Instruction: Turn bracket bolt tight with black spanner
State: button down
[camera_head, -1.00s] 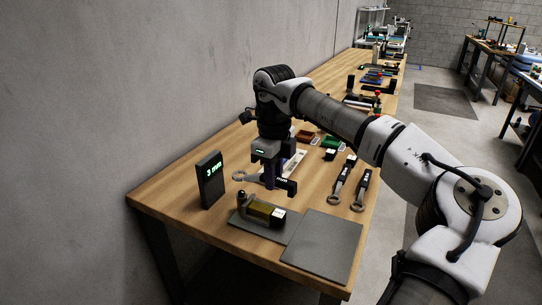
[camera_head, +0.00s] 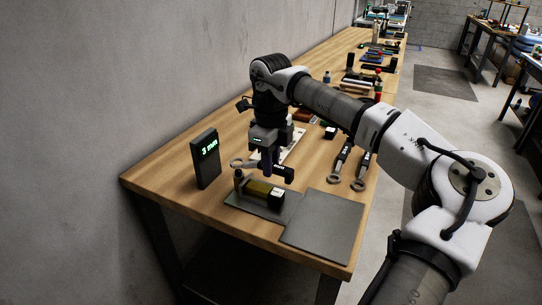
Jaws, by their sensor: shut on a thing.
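My gripper (camera_head: 268,168) is shut on a spanner with a black, labelled handle (camera_head: 284,173). The spanner is roughly level, and its grey ring end (camera_head: 238,163) points left. The bracket (camera_head: 262,189), an olive-brown block with a black end, lies on a grey plate near the front of the bench. A small upright post, which looks like the bolt (camera_head: 239,178), stands at its left end. The ring end appears just above and behind the bolt; I cannot tell whether they touch. My gripper hides the middle of the spanner.
A dark display (camera_head: 206,158) reading "3 mm" stands left of the bracket. Two more spanners (camera_head: 339,165) (camera_head: 363,172) lie to the right. A bare grey mat (camera_head: 322,226) is at the front right. Other items crowd the wooden bench (camera_head: 160,178) farther back.

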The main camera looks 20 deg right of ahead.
jog(key=w+d+n+p, duration=0.2)
jog(key=w+n+p, duration=0.8)
jog(key=n, duration=0.4)
jog(key=shift+w+d+f+p, duration=0.3)
jog(key=shift+d+p, duration=0.1)
jog(key=shift+p, duration=0.1)
jog(key=shift+s+f, duration=0.1)
jog(key=shift+f, duration=0.2)
dwell(0.7)
jog(key=shift+f, duration=0.3)
jog(key=shift+f, duration=0.25)
dwell(1.2)
jog(key=shift+f, duration=0.15)
